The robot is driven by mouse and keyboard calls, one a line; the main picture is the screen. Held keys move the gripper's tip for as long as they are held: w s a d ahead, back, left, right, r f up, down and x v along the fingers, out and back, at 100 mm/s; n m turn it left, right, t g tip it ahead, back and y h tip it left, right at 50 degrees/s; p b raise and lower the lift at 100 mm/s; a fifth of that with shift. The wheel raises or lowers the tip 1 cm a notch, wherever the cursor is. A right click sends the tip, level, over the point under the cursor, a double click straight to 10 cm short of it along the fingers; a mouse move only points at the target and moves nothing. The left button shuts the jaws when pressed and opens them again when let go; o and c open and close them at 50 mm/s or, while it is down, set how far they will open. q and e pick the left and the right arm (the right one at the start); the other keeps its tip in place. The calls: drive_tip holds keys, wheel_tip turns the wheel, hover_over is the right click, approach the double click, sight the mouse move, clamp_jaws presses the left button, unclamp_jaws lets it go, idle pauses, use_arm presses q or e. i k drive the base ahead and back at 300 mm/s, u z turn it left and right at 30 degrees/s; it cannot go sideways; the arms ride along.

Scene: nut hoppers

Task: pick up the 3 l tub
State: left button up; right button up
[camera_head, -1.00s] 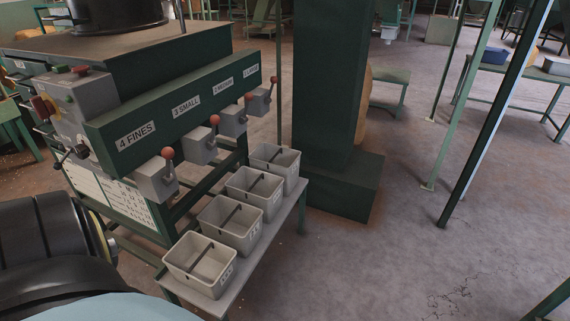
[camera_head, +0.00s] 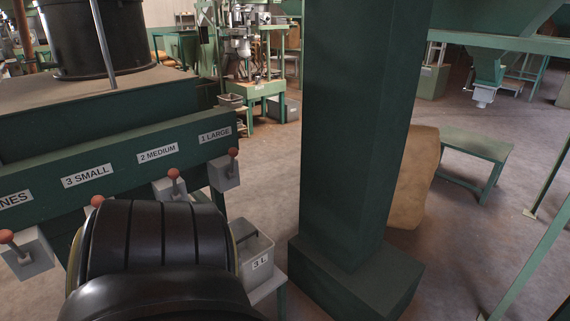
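The 3 l tub (camera_head: 259,262) is a light grey open tub with a "3 L" label on its side. It stands at the end of a low grey bench (camera_head: 268,291) below the hopper outlets, and my black arm link hides its left part. The other tubs of the row are hidden behind that arm. Neither gripper's fingers show in the head view.
The green machine (camera_head: 120,158) with labelled outlets and red-knobbed levers stands at left. A thick dark green column (camera_head: 352,130) on a wide base (camera_head: 360,285) stands close right of the tub. A brown sack (camera_head: 414,180) and a green bench (camera_head: 476,146) lie beyond. Floor at right is partly open.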

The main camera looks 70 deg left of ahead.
sight(255, 248)
drive_tip(key=i, duration=0.35)
drive_tip(key=u, duration=3.5)
